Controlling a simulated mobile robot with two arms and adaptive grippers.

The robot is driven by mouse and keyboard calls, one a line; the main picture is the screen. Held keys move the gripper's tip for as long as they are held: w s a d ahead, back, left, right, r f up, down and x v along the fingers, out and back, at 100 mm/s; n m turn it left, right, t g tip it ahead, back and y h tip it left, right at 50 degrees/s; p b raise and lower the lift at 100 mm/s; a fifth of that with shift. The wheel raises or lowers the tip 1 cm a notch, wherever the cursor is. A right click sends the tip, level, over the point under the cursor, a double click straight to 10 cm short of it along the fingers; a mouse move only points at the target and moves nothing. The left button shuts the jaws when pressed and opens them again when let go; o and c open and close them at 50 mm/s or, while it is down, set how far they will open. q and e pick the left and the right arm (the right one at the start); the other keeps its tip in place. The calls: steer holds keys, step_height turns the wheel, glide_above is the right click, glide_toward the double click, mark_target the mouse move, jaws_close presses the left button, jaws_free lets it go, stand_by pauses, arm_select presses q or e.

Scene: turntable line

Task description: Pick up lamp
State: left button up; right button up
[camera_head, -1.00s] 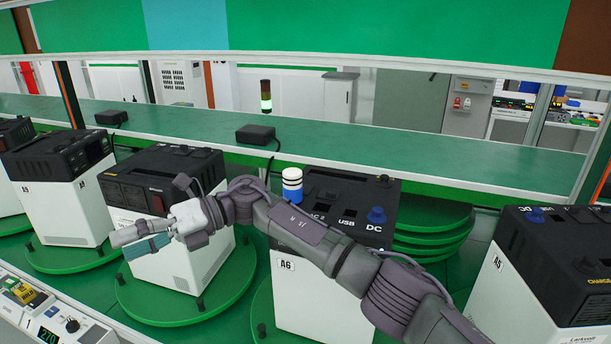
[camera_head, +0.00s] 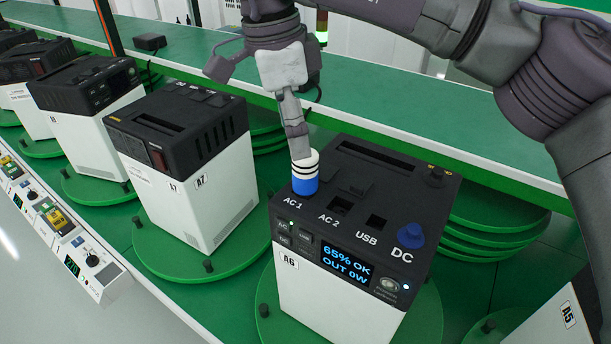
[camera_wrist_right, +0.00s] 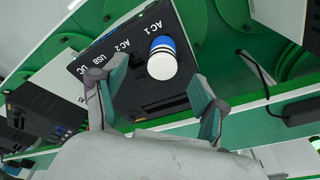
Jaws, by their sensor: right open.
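The lamp is a small cylinder with a blue base and a black-and-white striped top (camera_head: 305,174). It stands upright at the AC 1 outlet of the power station marked A6 (camera_head: 330,290). My right gripper (camera_head: 299,150) points down just above and behind the lamp, its fingers overlapping the lamp's top edge in the head view. In the right wrist view, the lamp (camera_wrist_right: 162,58) shows between the two spread fingers (camera_wrist_right: 157,74), nothing held. I cannot tell whether a finger touches it. My left gripper is out of view.
A green shelf (camera_head: 420,120) runs behind. A control panel strip (camera_head: 75,240) lines the left front.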

mark_target(307, 167)
steer(key=shift+w+d+f, duration=0.15)
steer(key=shift+d+f, duration=0.1)
steer(key=shift+f, duration=0.35)
steer(key=shift+w+d+f, duration=0.15)
steer(key=shift+d+f, duration=0.05)
steer(key=shift+f, duration=0.4)
steer(key=shift+d+f+p, duration=0.2)
steer(key=shift+f+p, duration=0.7)
steer(key=shift+p, duration=0.05)
steer(key=f, duration=0.1)
steer(key=f+p, duration=0.1)
steer(key=f, duration=0.1)
steer(key=shift+w+d+f, duration=0.2)
steer(key=shift+w+d, duration=0.05)
steer(key=shift+d, duration=0.15)
steer(key=shift+f, duration=0.2)
steer(key=shift+a, duration=0.15)
steer(key=c, duration=0.5)
jaws_close()
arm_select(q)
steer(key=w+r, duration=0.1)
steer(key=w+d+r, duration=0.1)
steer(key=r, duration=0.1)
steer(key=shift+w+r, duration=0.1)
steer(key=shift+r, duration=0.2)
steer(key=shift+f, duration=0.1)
arm_select(e)
steer(key=shift+r, duration=0.15)
